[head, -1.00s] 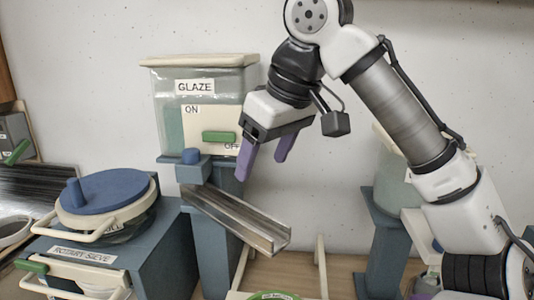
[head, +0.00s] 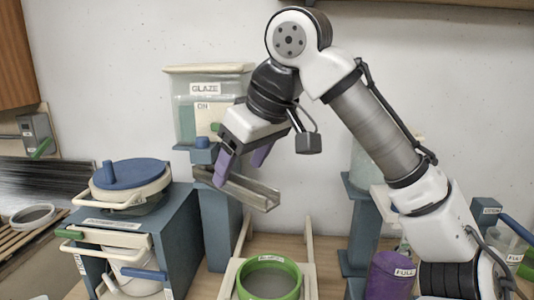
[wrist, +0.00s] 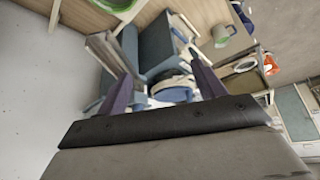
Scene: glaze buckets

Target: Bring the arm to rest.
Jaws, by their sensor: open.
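My gripper (head: 242,163) hangs from my raised arm in the head view, with its two purple fingers apart and nothing between them. It is in front of the glaze tank (head: 186,108) and over the metal chute (head: 250,192), hiding part of each. In the wrist view the fingers (wrist: 160,95) are spread, with the blue stand and the rotary sieve seen beyond them. I cannot tell from the pictures whether the fingers touch the chute.
The rotary sieve (head: 130,178) with its blue lid stands at left. A green-rimmed bucket (head: 268,262) sits below the chute. Open wall lies behind and above my arm.

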